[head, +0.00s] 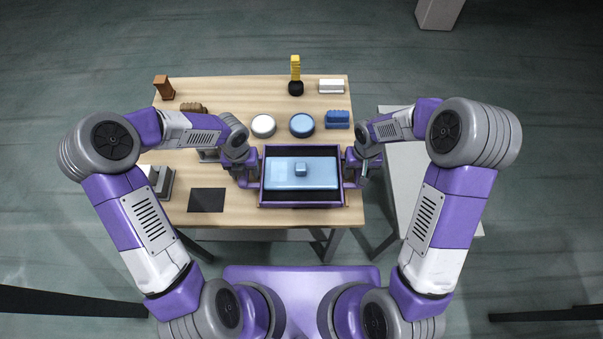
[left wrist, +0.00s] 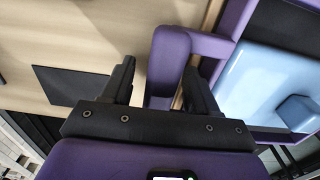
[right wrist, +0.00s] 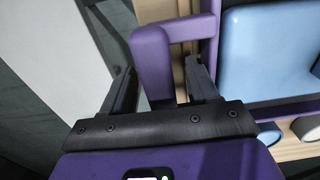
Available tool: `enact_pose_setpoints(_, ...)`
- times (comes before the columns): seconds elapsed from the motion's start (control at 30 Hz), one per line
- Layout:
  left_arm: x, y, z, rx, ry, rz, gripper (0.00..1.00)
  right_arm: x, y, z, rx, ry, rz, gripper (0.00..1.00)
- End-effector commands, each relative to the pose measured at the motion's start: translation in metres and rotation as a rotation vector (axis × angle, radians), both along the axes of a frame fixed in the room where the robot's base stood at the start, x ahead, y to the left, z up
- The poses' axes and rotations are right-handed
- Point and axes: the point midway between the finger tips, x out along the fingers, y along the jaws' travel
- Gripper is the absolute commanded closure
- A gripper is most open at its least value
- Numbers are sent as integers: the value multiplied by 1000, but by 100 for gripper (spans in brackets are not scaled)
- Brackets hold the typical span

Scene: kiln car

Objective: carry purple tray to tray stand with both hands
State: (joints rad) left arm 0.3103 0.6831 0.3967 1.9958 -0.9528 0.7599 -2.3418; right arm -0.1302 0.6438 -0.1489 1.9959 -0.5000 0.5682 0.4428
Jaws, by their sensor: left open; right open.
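The purple tray (head: 302,205) sits on the wooden table near its front edge, with a light blue lidded block (head: 320,177) lying in it. My left gripper (head: 250,177) is at the tray's left handle. In the left wrist view its open fingers (left wrist: 158,82) stand either side of the purple handle (left wrist: 158,60). My right gripper (head: 354,172) is at the tray's right handle. In the right wrist view its open fingers (right wrist: 162,82) stand either side of the handle (right wrist: 152,60). I cannot tell which surface is the tray stand; a pale grey surface (head: 405,190) stands right of the table.
A white disc (head: 263,126), a blue disc (head: 302,125) and a blue block (head: 337,119) lie behind the tray. A yellow-handled brush (head: 295,75), a white block (head: 331,86) and brown pieces (head: 163,87) are farther back. A black mat (head: 207,200) lies left of the tray.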

Motion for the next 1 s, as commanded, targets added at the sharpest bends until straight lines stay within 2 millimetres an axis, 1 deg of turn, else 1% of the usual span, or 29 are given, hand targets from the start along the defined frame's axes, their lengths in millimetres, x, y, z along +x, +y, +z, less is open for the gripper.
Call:
enact_pose_setpoints(0.17, 0, 0, 0, 0, 0, 0, 40, 0, 0, 0, 0, 0, 0, 40)
enact_pose_setpoints(0.2, 0, 0, 0, 0, 0, 0, 42, 0, 0, 0, 0, 0, 0, 42)
enact_pose_setpoints(0.37, 0, 0, 0, 0, 0, 0, 66, 0, 0, 0, 0, 0, 0, 66)
enact_pose_setpoints(0.5, 0, 0, 0, 0, 0, 0, 88, 0, 0, 0, 0, 0, 0, 88)
enact_pose_setpoints(0.57, 0, 0, 0, 0, 0, 0, 97, 0, 0, 0, 0, 0, 0, 97)
enact_pose_setpoints(0.6, 0, 0, 0, 0, 0, 0, 100, 0, 0, 0, 0, 0, 0, 100)
enact_pose_setpoints(1.0, 1, 0, 2, 0, -3, 0, 100, 1, 0, 2, 1, -2, 0, 100)
